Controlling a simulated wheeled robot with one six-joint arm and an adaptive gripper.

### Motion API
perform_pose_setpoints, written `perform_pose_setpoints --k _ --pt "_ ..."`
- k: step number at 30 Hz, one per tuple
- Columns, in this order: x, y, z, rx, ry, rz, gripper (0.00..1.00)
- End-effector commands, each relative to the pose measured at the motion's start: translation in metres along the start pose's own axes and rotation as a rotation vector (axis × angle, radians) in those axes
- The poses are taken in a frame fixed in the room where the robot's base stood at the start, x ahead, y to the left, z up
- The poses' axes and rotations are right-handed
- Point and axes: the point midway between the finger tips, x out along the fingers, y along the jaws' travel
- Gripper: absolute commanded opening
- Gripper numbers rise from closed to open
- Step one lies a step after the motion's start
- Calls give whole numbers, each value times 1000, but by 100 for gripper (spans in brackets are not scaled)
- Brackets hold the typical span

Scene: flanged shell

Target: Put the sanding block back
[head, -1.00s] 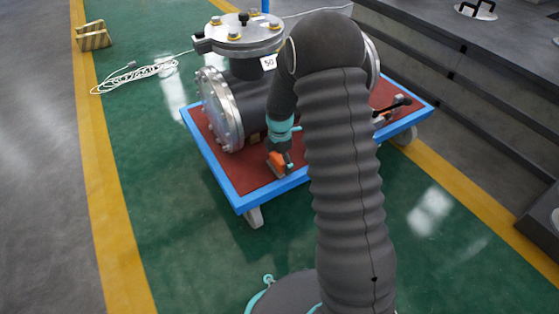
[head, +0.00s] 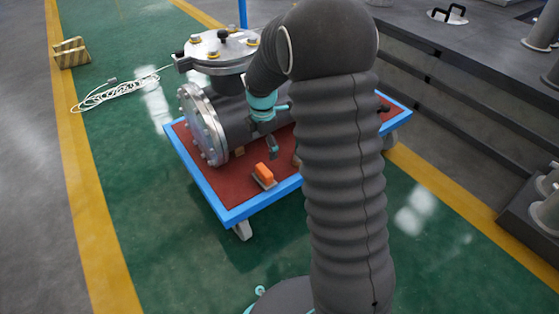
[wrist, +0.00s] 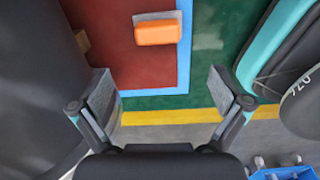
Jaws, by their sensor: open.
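The sanding block, orange on top with a pale base (head: 264,175), lies on the red top of the blue-edged cart (head: 235,214), near its front edge. In the wrist view the sanding block (wrist: 157,32) sits on the red surface close to the blue rim, beyond my fingertips. My gripper (wrist: 168,95) is open and empty, with clear space between its two fingers. In the head view my gripper (head: 272,147) is above the cart, up and slightly right of the block, apart from it.
The grey flanged shell (head: 215,120) fills the back of the cart. A grey platform (head: 460,60) stands at the right.

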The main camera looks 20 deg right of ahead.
Motion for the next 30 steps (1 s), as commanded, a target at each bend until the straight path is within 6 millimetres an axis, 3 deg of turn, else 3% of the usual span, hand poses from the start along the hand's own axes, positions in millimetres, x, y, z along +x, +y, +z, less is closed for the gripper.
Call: perform_pose_setpoints --k 9,15,22,30 --pt "-96 -57 -16 435 -6 123 100" --pt "-144 -106 -30 748 23 206 100" --pt "-181 -168 -46 1105 90 298 100" --pt "-200 -239 -65 1508 213 388 100"
